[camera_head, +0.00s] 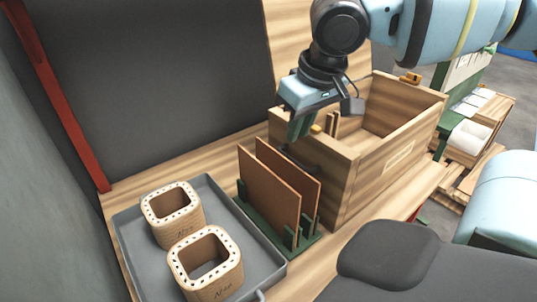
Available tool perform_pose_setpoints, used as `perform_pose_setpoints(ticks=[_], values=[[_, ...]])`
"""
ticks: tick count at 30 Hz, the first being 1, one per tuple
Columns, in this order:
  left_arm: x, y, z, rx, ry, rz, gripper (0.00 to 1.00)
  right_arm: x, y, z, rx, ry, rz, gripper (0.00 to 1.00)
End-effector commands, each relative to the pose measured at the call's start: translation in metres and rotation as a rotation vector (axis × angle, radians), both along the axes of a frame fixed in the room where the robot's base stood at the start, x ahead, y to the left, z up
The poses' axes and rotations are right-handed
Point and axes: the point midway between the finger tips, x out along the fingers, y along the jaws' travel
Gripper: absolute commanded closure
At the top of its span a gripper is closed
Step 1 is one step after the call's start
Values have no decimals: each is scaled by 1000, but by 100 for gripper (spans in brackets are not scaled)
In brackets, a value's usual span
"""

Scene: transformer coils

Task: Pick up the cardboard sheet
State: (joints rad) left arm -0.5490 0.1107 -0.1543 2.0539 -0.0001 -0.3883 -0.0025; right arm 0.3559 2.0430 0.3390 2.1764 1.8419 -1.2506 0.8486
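Two brown cardboard sheets stand upright, side by side, in a green slotted rack (308,242). The front-left sheet (266,196) hides part of the rear-right sheet (300,178). My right gripper (292,140) hangs from the arm that comes in from the top right. Its fingers point down, just above and behind the top edges of the sheets. I cannot tell whether the fingers touch a sheet, or whether they are open or shut. My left gripper is not in view.
A wooden box (340,190) stands directly right of the rack, close to my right gripper. A grey tray (130,252) on the left holds two square coil tubes, one at the back (180,222) and one in front (217,279). A dark panel (150,80) rises behind.

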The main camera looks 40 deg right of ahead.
Motion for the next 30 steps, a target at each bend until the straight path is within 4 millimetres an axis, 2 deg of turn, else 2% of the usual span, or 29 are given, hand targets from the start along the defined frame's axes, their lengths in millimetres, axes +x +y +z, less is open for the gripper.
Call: perform_pose_setpoints(ticks=[7, 12, 15, 20, 30], values=[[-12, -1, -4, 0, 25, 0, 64, 0, 0, -2, 0, 1, 1, 84], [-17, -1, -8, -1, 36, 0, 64, 4, -1, -16, -1, 5, -1, 84], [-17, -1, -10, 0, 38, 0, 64, 6, -1, -25, 0, 4, 1, 84], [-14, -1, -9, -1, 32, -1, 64, 7, -1, -28, -1, 2, 1, 84], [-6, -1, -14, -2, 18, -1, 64, 18, -5, -69, 0, 5, 0, 84]])
